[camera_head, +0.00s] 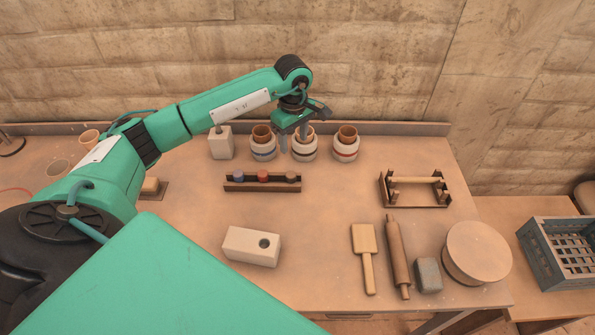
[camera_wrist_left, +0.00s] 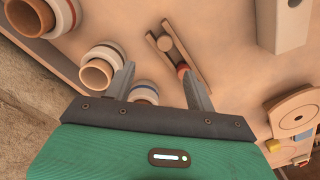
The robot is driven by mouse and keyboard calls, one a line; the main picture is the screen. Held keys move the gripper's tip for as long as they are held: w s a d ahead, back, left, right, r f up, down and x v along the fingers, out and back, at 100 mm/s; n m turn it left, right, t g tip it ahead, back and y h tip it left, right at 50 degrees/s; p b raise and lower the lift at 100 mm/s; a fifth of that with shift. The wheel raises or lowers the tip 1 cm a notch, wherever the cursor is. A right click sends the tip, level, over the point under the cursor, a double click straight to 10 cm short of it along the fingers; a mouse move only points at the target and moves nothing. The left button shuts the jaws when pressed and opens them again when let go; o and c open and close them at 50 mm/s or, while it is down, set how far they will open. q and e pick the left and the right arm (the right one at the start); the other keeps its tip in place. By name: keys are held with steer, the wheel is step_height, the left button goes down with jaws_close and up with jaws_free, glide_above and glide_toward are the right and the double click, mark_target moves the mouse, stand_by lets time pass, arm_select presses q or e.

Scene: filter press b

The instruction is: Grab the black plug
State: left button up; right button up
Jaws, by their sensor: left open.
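A small dark rack (camera_head: 262,188) stands mid-table with three plugs in a row. The left plug (camera_head: 238,175) is bluish, the middle plug (camera_head: 263,175) is red, and the right plug (camera_head: 291,176) is dull dark brown; no plug looks clearly black. My left gripper (camera_head: 294,138) is open and empty, pointing down behind the rack's right end, near the jars. In the left wrist view the gripper (camera_wrist_left: 157,72) has its right finger overlapping the rack. My right gripper is out of view.
Three banded jars (camera_head: 346,150) with brown open mouths stand along the back, close to the gripper. A pale block with a hole (camera_head: 251,247), a wooden frame (camera_head: 414,204), a paddle (camera_head: 364,240) and a rolling pin (camera_head: 398,260) lie forward and right.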

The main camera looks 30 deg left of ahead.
arm_select(q)
steer(key=p, duration=0.1)
glide_above(291, 174)
steer(key=f, duration=0.5)
steer(key=shift+d+f, duration=0.25)
steer(key=shift+f, duration=0.1)
steer(key=shift+a+f+p, duration=0.15)
steer(key=shift+f+p, duration=0.7)
steer(key=shift+f, duration=0.5)
step_height(291, 174, down, 3)
steer(key=shift+a+f+p, duration=0.15)
steer(key=shift+p, duration=0.45)
steer(key=shift+f, duration=0.25)
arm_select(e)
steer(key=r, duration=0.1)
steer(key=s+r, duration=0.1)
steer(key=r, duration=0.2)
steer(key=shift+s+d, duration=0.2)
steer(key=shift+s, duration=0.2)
arm_select(q)
steer(key=c, duration=1)
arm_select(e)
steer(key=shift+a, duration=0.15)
arm_select(q)
steer(key=shift+c, duration=0.2)
